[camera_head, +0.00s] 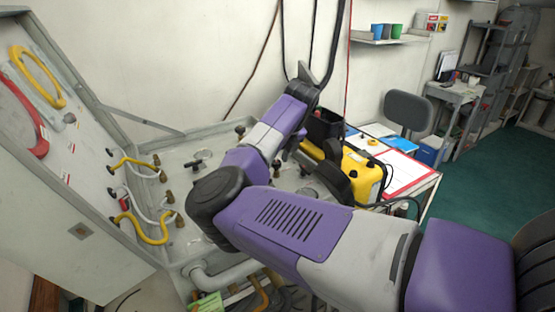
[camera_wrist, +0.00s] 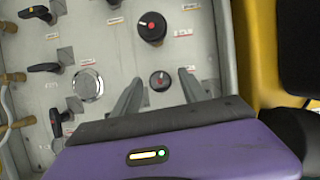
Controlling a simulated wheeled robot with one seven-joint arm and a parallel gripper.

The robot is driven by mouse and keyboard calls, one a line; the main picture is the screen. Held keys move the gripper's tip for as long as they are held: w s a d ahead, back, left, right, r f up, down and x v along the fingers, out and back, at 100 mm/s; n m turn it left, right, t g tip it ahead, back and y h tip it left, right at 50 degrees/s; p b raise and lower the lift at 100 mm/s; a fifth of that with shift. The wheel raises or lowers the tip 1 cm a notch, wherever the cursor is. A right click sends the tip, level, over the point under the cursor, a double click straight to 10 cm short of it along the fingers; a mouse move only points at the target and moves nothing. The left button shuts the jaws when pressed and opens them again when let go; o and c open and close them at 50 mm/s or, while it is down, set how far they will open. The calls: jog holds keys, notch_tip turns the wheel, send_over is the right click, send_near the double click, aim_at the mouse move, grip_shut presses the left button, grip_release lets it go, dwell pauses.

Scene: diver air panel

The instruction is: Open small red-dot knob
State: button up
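The small knob (camera_wrist: 160,81), black with a red dot on top, stands on the grey panel in the wrist view. My gripper (camera_wrist: 161,75) is open, with one finger to the left of this knob and one to the right. Both fingers look apart from it; their height above the panel is hard to judge. A larger black knob with a red dot (camera_wrist: 152,27) sits just beyond it. In the head view the panel (camera_head: 215,148) shows, but my arm hides the small knob and I cannot make out the fingertips.
Several black lever handles (camera_wrist: 43,67) and a round gauge (camera_wrist: 88,85) lie left on the panel. A yellow case (camera_head: 362,178) stands close on the right beside the panel. The raised lid (camera_head: 70,190) with yellow hoses stands at the left.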

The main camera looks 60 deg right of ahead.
jog(key=b+v, duration=0.1)
jog(key=v, duration=0.6)
jog(key=shift+s+r+b, duration=0.15)
jog(key=shift+r+b, duration=0.2)
jog(key=shift+b, duration=0.05)
jog(key=shift+a, duration=0.1)
